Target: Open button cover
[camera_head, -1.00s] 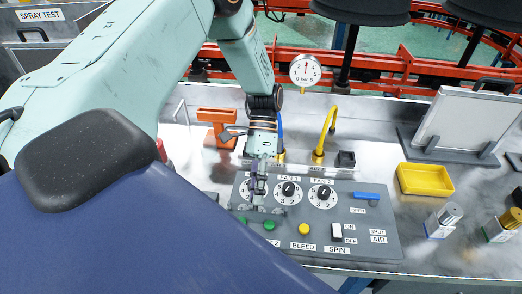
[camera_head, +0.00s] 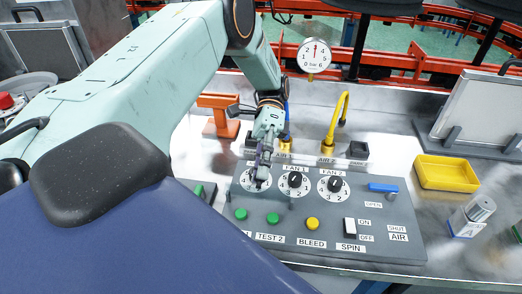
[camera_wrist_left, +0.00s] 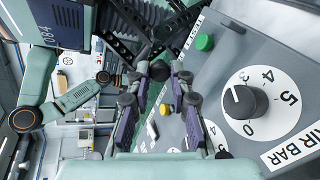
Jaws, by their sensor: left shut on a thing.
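The grey control panel (camera_head: 400,245) lies on the metal bench in the head view. It carries green buttons (camera_head: 273,218), a yellow button (camera_head: 312,224), dials and a white switch (camera_head: 349,228). My left gripper (camera_head: 261,180) points down over the leftmost dial, behind the green buttons. In the wrist view its fingers (camera_wrist_left: 165,75) close around a small dark round piece (camera_wrist_left: 160,70). I cannot tell whether this piece belongs to the button cover, as the fingers hide much of it. A green button (camera_wrist_left: 204,42) and the AIR BAR knob (camera_wrist_left: 240,101) sit to the right, apart from the fingers.
A blue lever (camera_head: 383,188) is at the panel's right. A pressure gauge (camera_head: 314,55), an orange stand (camera_head: 218,118) and a yellow pipe (camera_head: 341,115) stand behind. A yellow tray (camera_head: 446,173) and a small container (camera_head: 472,214) are to the right.

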